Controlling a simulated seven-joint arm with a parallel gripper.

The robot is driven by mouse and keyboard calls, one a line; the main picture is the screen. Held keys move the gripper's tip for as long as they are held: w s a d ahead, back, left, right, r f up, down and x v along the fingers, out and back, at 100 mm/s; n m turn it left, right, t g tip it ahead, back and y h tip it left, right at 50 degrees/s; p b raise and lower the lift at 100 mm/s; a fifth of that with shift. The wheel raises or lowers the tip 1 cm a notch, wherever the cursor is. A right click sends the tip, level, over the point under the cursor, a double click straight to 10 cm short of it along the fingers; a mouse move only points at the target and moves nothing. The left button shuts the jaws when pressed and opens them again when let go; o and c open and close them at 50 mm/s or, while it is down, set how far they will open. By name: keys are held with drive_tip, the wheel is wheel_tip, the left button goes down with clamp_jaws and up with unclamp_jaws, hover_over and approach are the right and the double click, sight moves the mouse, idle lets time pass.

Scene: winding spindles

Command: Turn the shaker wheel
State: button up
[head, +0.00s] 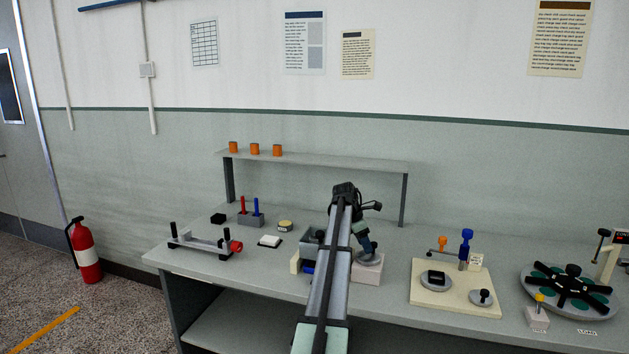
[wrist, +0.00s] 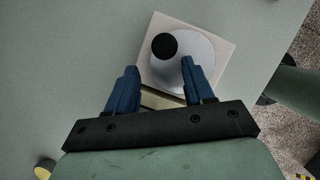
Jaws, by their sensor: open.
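A grey wheel with a black knob, which I take as the shaker wheel, lies on a pale pinkish square block; in the wrist view the wheel (wrist: 199,50) is ahead of my gripper (wrist: 159,66), with the knob (wrist: 164,46) near its left rim. My gripper is open, its two blue fingers apart, with nothing between them. The right finger overlaps the wheel in the picture; I cannot tell whether they touch. In the head view my gripper (head: 368,252) is above the block (head: 370,274), and the arm hides part of this spot.
A grey bin (head: 312,240) stands left of the block, partly behind my arm. To the right are a cream board (head: 425,297) with a disc and posts, and a round carousel (head: 540,290). A shelf (head: 315,162) with orange cups stands behind.

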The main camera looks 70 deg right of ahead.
drive_tip(key=v, duration=1.3)
drive_tip(key=w+d+r+m+t+h, duration=0.3)
drive_tip(key=w+d+m+t, duration=0.1)
drive_tip(key=w, duration=0.4)
drive_tip(key=w+d+r+m+t+h, duration=0.3)
drive_tip(key=w+d+m+t, duration=0.1)
drive_tip(key=w, duration=0.4)
drive_tip(key=shift+d+m+t+h, duration=0.4)
drive_tip(key=shift+d+t, duration=0.5)
drive_tip(key=shift+d, duration=0.25)
drive_tip(key=shift+w, duration=0.2)
